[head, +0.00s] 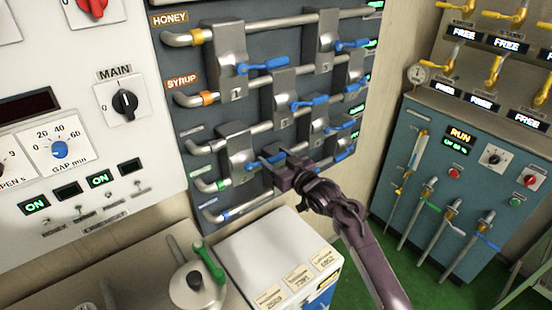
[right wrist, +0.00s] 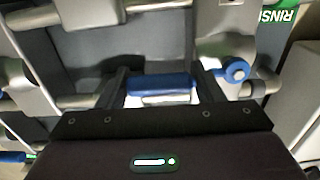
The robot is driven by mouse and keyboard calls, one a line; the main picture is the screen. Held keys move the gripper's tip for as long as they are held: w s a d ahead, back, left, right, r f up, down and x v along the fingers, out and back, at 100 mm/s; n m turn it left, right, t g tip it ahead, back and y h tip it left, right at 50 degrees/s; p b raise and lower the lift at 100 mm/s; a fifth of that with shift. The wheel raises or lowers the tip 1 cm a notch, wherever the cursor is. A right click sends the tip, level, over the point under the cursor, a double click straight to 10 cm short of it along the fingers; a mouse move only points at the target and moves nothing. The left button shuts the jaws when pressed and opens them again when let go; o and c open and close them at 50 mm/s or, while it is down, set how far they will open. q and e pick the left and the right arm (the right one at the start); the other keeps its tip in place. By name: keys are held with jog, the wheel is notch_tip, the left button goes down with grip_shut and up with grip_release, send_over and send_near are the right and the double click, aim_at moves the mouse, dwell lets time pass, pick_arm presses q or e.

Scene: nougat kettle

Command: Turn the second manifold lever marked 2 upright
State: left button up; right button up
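A dark pipe manifold (head: 262,20) carries several grey valve blocks with blue levers, in the middle of the head view. The marks on the blocks are too small to read surely, so I cannot tell which lever is marked 2. My right gripper (head: 268,162) is at the lower left valve block (head: 237,142), by a blue lever there. In the right wrist view its fingers (right wrist: 163,88) are wide apart, with a blue lever handle (right wrist: 160,83) lying crosswise between them. My left gripper is out of view.
A white box (head: 265,260) and a pot with a green handle (head: 197,283) stand below the manifold. A white control panel (head: 90,120) is at left. A teal cabinet (head: 400,210) with valves stands at right. Other levers and pipes crowd close around my gripper.

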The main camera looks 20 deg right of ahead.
aim_at(271, 158)
jog(key=c, duration=1.1)
